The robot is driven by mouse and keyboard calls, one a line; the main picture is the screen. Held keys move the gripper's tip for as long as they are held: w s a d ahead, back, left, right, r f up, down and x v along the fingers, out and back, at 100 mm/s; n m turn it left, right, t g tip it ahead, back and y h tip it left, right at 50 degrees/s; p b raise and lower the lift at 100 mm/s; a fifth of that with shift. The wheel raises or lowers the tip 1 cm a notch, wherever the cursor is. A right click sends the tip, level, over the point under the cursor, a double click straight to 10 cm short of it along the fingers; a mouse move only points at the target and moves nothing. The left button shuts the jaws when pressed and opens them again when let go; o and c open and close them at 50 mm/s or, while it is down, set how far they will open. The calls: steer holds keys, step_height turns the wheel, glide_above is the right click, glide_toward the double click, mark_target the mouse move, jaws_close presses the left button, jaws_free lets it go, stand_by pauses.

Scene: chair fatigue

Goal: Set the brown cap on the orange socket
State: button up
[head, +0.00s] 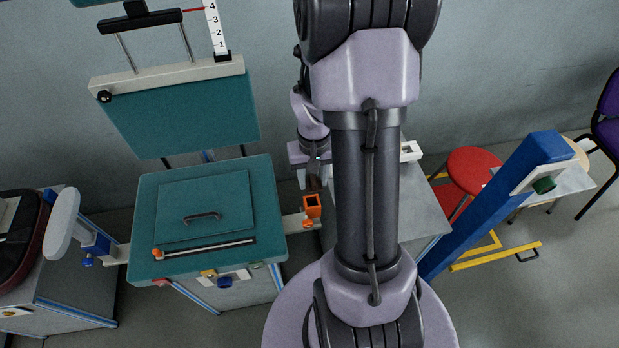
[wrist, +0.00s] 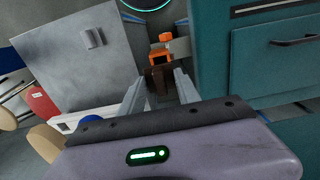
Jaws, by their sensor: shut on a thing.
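My gripper (head: 315,182) is shut on the brown cap (wrist: 158,82), which sits between both fingers in the wrist view. In the head view the cap shows only as a small dark brown patch at the fingertips. The orange socket (head: 312,205) is a square, open-topped box at the right side of the teal seat. In the head view the gripper and cap appear just behind the socket. In the wrist view the socket (wrist: 160,57) shows just beyond the cap, which partly hides it. I cannot tell whether cap and socket touch.
The teal seat (head: 170,200) with its handle and slot lies left of the socket, with a teal backrest (head: 185,110) behind. A grey cabinet (head: 400,205) stands to the right. A red stool (head: 472,170) and a blue post (head: 500,200) are farther right.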

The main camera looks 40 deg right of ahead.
steer(key=b, duration=0.5)
glide_above(312, 196)
steer(key=s+a, duration=0.1)
steer(key=shift+s+a+f, duration=0.1)
steer(key=shift+s+f, duration=0.05)
steer(key=shift+f, duration=2.75)
steer(key=shift+f+b, duration=1)
steer(key=shift+f, duration=0.15)
steer(key=o, duration=1.3)
steer(key=shift+o, duration=0.2)
steer(key=shift+r, duration=0.1)
step_height(312, 196, up, 17)
steer(key=p, duration=0.8)
steer(key=shift+r, duration=0.2)
